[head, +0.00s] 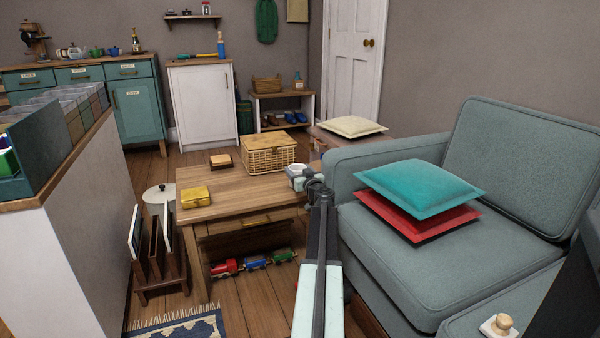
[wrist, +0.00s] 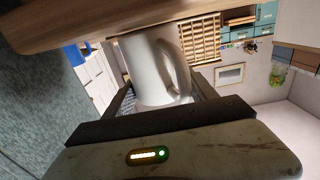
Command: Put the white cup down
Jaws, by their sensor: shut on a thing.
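The white cup (wrist: 152,68) shows large in the wrist view, with its handle on the right side. My gripper (wrist: 162,92) is shut on it, with a finger on either side. In the head view my gripper (head: 305,181) is at the right end of the wooden table (head: 235,193), and the white cup (head: 297,168) shows small there, partly hidden by the gripper. In the wrist view a wooden edge (wrist: 75,22) crosses the top and covers one end of the cup. I cannot tell whether the cup touches the wood.
The grey-green armchair (head: 450,260) with cushions is close on the right. The table's front middle is clear. A toy train (head: 256,263) is below.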

